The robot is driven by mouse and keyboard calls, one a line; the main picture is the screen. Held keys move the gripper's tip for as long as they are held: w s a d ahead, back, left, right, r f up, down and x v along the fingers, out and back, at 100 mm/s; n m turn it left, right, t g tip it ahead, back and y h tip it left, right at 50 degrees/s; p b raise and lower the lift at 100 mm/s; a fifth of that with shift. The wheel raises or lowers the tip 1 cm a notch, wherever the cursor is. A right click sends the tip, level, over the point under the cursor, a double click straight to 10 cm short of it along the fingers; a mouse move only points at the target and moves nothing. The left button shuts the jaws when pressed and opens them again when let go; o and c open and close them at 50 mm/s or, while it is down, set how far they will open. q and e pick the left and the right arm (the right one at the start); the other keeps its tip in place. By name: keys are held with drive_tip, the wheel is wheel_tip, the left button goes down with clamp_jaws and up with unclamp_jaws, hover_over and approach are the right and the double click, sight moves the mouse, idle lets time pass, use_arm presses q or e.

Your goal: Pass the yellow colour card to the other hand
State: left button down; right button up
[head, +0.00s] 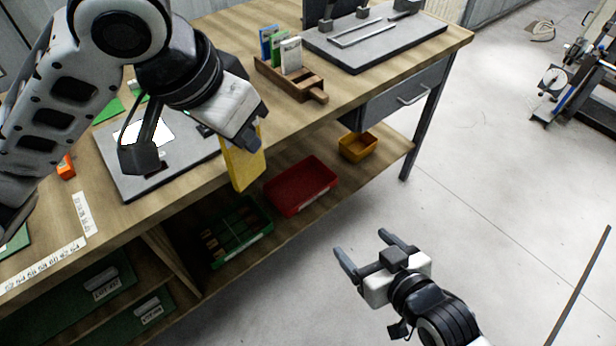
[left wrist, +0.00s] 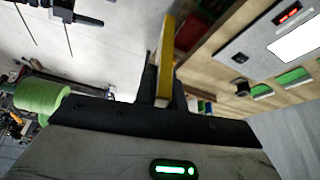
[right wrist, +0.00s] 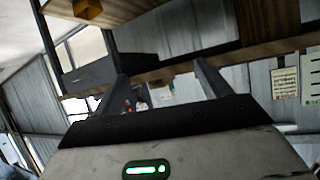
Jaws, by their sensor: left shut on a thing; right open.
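The yellow colour card (head: 243,160) hangs from my left gripper (head: 248,135), out past the front edge of the workbench. My left gripper is shut on it near the card's upper part. In the left wrist view the yellow card (left wrist: 166,45) shows nearly edge-on between the fingers. My right gripper (head: 362,256) is open and empty, low over the floor to the right of the bench and well apart from the card. In the right wrist view its two fingers (right wrist: 165,85) stand apart with nothing between them.
The workbench (head: 215,45) carries a wooden rack (head: 290,80) with blue, green and pale cards, and a grey plate (head: 375,38). A red bin (head: 300,187), a yellow bin (head: 357,146) and a green crate (head: 238,232) sit on the lower shelf.

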drive_tip(key=w+a+r+n+t+y, duration=0.1)
drive_tip(key=a+r+n+y, duration=0.15)
drive_tip(key=r, duration=0.45)
drive_tip(key=w+a+r+n+y, duration=0.1)
drive_tip(key=a+r+y, duration=0.2)
drive_tip(key=r, duration=0.4)
drive_tip(key=n+g+y, duration=0.2)
drive_tip(key=n+y, duration=0.1)
drive_tip(key=y, duration=0.1)
approach(244, 151)
drive_tip(key=x, duration=1.1)
drive_tip(key=shift+w+a, duration=0.1)
drive_tip(key=shift+w, duration=0.1)
drive_tip(key=shift+s, duration=0.1)
drive_tip(key=c, duration=1)
use_arm(q)
drive_tip(key=c, duration=1.4)
unclamp_jaws()
use_arm(e)
drive_tip(key=shift+c, duration=0.2)
use_arm(q)
drive_tip(key=shift+r, duration=0.1)
